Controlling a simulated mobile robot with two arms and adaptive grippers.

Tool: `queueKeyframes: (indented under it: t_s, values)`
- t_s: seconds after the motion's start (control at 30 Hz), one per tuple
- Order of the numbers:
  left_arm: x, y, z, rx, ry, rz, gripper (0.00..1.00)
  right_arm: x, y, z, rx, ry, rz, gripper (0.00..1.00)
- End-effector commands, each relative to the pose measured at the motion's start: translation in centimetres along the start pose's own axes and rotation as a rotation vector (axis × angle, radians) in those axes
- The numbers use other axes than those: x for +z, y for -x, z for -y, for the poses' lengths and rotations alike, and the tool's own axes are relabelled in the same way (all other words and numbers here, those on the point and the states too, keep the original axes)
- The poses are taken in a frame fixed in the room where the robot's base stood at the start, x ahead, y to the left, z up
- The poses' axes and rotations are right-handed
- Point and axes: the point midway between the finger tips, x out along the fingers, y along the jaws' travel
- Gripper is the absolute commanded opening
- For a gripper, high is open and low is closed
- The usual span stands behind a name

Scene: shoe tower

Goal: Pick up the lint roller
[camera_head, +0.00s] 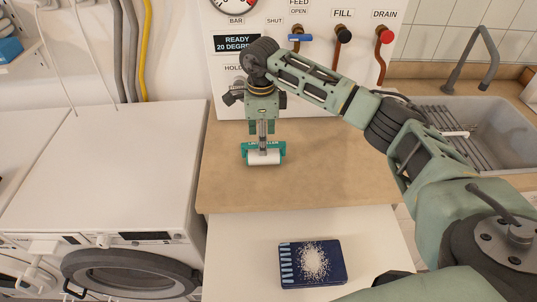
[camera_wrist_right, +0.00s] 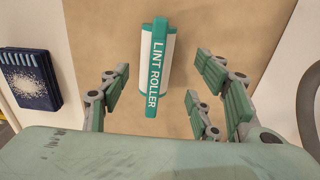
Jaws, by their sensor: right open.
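The lint roller (camera_head: 264,157) lies on the wooden counter (camera_head: 310,165). It has a white roll and a teal holder. In the right wrist view the lint roller (camera_wrist_right: 155,70) shows its "LINT ROLLER" label and lies between and ahead of the open fingers. My right gripper (camera_head: 263,140) points down above the roller in the head view. It is open and empty, its fingers (camera_wrist_right: 157,92) apart on both sides of the roller's line. Whether any finger touches the roller cannot be told. My left gripper is not in view.
A dark blue box (camera_head: 285,275) with white grains lies on the white surface in front of the counter; it also shows in the wrist view (camera_wrist_right: 27,80). A washing machine (camera_head: 110,180) stands left. A sink (camera_head: 490,125) is at the right. Valves and a panel stand behind.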

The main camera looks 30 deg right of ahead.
Motion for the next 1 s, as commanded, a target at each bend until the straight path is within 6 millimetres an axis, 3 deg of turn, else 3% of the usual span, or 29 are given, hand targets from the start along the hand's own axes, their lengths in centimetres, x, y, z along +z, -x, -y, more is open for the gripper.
queueKeyframes:
  t_s: [0.37, 0.5, 0.8, 1.0]
  values:
    - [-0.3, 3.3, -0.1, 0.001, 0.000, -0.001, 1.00, -0.1, -4.4, -0.5, 0.007, 0.000, -0.002, 0.57]
    - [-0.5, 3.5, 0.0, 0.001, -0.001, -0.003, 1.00, -0.1, -6.3, -0.4, 0.004, 0.001, -0.001, 0.57]
    - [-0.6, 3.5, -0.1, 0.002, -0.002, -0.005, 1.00, -0.1, -6.9, -0.3, 0.001, 0.001, 0.000, 0.57]
    - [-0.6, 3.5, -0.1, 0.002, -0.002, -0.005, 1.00, -0.1, -6.9, -0.3, 0.001, 0.001, 0.000, 0.39]
